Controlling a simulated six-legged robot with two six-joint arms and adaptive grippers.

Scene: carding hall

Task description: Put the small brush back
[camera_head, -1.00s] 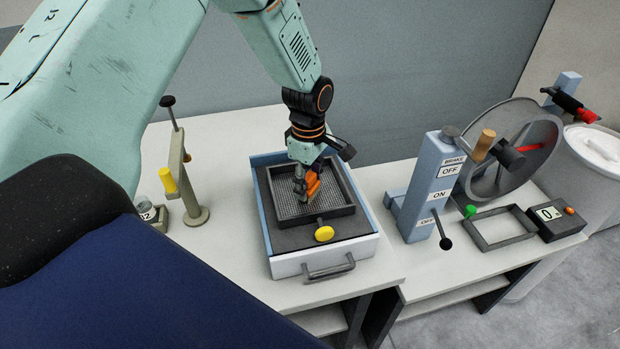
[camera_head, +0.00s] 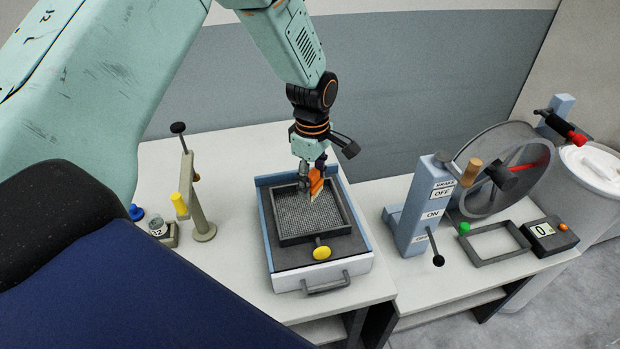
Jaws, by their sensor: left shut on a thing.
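My left gripper (camera_head: 311,180) is shut on the small brush (camera_head: 316,182), which has an orange body and a pale lower end. The gripper points down and holds the brush over the back part of a dark square-framed mesh tray (camera_head: 283,239). I cannot tell whether the brush's lower end touches the mesh. The gripper hides part of the brush. My right gripper is not in view.
The tray sits in a blue-and-white drawer unit (camera_head: 290,283) with a yellow knob (camera_head: 322,253) and front handle. A post with a yellow grip (camera_head: 180,204) stands left.

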